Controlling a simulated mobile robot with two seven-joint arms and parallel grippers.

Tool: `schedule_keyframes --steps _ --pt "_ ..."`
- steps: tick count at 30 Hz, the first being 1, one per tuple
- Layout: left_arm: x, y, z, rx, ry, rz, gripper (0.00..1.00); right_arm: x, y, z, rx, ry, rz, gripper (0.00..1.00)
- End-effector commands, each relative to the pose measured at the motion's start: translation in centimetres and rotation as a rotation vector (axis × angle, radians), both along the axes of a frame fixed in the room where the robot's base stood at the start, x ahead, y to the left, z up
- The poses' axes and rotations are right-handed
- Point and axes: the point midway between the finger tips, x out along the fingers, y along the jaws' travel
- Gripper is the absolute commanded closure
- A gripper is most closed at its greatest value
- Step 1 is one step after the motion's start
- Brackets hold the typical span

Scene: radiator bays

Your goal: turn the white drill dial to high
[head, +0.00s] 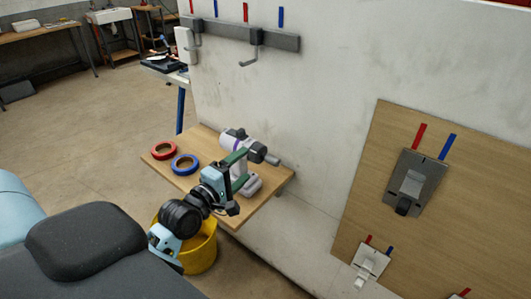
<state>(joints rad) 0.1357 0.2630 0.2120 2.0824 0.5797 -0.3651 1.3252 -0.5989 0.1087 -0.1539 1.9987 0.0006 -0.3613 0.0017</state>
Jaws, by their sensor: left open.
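A white drill (231,135) with a purple band stands on a small wooden shelf (228,216) against the wall. Its grey nose points right, and its pale foot shows at the lower right, behind my gripper. The dial cannot be made out; my gripper covers much of the drill. My left arm reaches up from the lower left, and my left gripper (244,166) is open in front of the drill. I cannot tell whether it touches the drill. My right gripper is not in view.
A red tape ring (164,144) and a blue tape ring (185,157) lie on the shelf's left part. A yellow bucket (207,250) stands below. A hook rail (225,32) is above; a wooden panel (465,200) with switches is at right.

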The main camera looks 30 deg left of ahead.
Motion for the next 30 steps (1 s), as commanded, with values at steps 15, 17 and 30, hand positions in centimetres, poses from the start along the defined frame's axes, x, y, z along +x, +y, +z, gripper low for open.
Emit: schedule_keyframes --steps 15,17,30 --pt "6.5 -0.3 0.1 0.004 -0.001 -0.001 0.28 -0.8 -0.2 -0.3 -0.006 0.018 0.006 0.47" --pt "6.9 -0.3 0.1 0.004 -0.001 -0.001 0.28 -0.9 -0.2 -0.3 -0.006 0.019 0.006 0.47" --pt "7.5 -0.3 0.0 0.004 0.0 -0.001 0.34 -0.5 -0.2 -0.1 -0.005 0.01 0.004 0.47"
